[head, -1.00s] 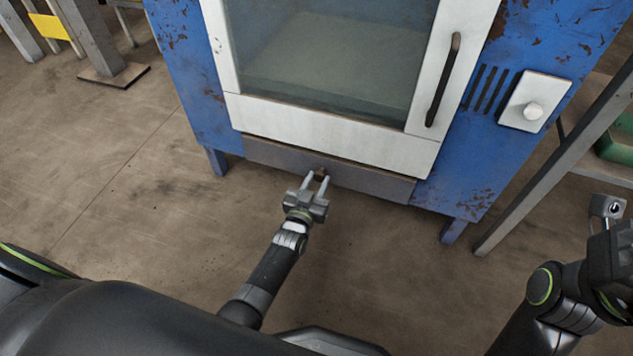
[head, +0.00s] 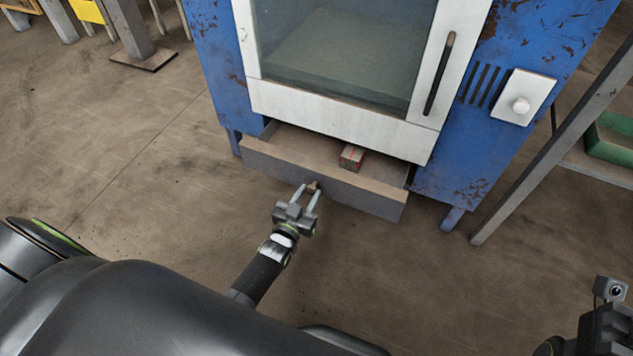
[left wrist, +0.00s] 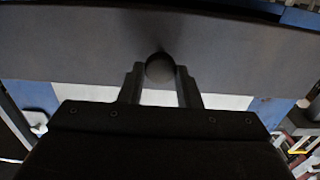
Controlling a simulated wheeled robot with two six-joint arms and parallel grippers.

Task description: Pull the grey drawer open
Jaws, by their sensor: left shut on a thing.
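The grey drawer (head: 367,194) sits at the bottom of the blue machine and stands partly out, its inside visible from above. A small reddish hollow brick (head: 352,157) lies inside it, right of the middle. My left gripper (head: 308,190) is shut on the drawer's small round knob at the middle of the front. In the left wrist view the dark knob (left wrist: 160,68) is between the two fingers, against the grey drawer front (left wrist: 75,45). My right gripper (head: 608,330) shows only in part at the lower right edge; its fingers are not clear.
The blue machine (head: 472,150) has a white-framed glass door with a dark handle (head: 439,75) above the drawer. A white switch plate (head: 523,97) is on its right. A slanted grey post (head: 560,145) stands at the right. The floor in front is clear.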

